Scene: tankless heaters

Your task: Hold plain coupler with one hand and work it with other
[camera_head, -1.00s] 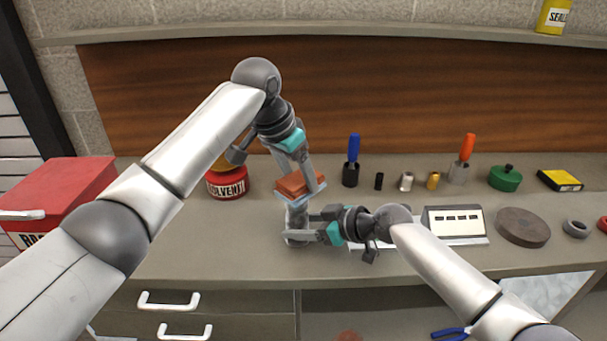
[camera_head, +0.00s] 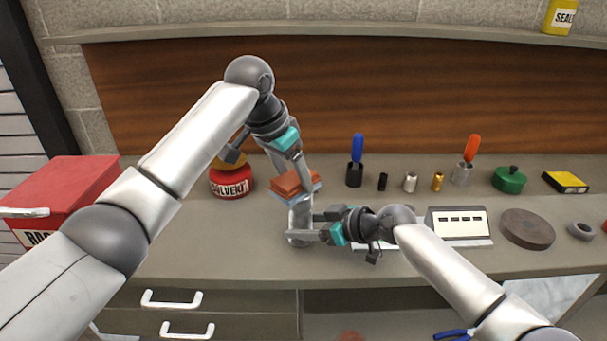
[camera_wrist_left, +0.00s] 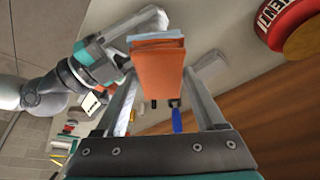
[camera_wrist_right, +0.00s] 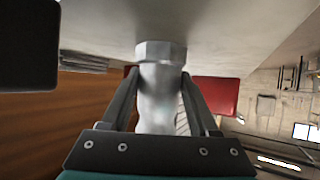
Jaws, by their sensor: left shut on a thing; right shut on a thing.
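The plain coupler (camera_head: 300,215) is a silvery metal piece standing upright on the bench. It also shows in the right wrist view (camera_wrist_right: 160,95), with a faceted wider end. My right gripper (camera_head: 307,229) is shut around its lower part from the right. My left gripper (camera_head: 294,176) is shut on a folded orange-red pad (camera_head: 291,184) with a light-blue layer. The pad shows in the left wrist view (camera_wrist_left: 158,72). It sits tilted at the coupler's upper end and hides it; I cannot tell whether they touch.
A red solvent can (camera_head: 231,181) stands left of the pad, and a red box (camera_head: 68,188) farther left. A blue-handled tool (camera_head: 357,150), small fittings and a white panel (camera_head: 459,222) stand to the right. Drawers are below the bench edge.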

